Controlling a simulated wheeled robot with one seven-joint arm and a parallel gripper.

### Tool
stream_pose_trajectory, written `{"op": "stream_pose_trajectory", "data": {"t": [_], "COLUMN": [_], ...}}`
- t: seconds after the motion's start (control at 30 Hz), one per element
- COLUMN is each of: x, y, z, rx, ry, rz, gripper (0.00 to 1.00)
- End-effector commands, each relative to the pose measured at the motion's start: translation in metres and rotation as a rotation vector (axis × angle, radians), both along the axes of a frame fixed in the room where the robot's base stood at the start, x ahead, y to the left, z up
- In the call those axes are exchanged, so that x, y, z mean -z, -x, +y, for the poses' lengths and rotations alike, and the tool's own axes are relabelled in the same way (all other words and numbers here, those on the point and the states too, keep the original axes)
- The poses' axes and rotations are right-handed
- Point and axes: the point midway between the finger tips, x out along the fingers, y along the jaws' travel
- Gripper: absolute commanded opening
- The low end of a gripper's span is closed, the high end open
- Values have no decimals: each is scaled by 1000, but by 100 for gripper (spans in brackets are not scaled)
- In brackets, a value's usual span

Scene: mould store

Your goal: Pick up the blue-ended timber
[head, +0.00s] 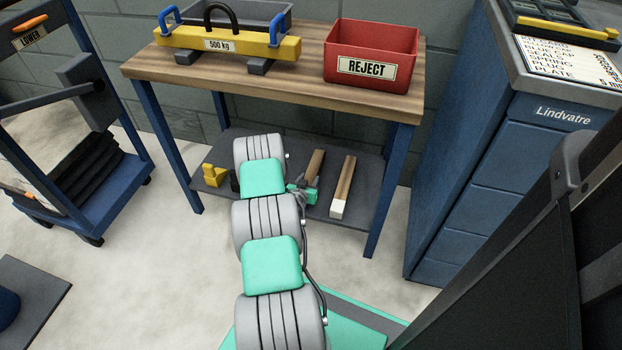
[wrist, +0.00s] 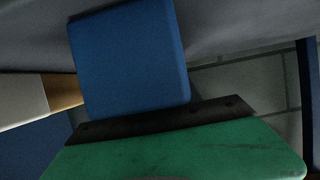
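The blue-ended timber (head: 316,164) lies on the lower shelf of the bench, its near end hidden behind my gripper in the head view. Its blue end (wrist: 130,58) fills the middle of the wrist view, close to the camera. My gripper (head: 303,193) is at that near end. In the wrist view one green finger with a dark pad (wrist: 168,121) shows along the lower edge of the blue end, seeming to overlap or touch it. The other finger is not visible, so I cannot tell whether the grip is closed.
A white-ended timber (head: 343,187) lies just right on the shelf (head: 262,207); its white end (wrist: 22,100) shows in the wrist view. A yellow piece (head: 214,175) sits at the shelf's left. The bench top (head: 300,82) and legs (head: 384,192) frame the space.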

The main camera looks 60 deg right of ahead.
Motion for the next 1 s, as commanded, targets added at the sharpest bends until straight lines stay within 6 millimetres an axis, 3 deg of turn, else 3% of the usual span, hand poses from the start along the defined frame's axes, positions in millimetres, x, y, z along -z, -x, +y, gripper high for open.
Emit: {"op": "stream_pose_trajectory", "data": {"t": [0.47,1.0], "x": [0,-9], "y": [0,-1], "z": [0,-1], "rx": [0,0], "ry": [0,3], "rz": [0,-1], "gripper": [0,0]}}
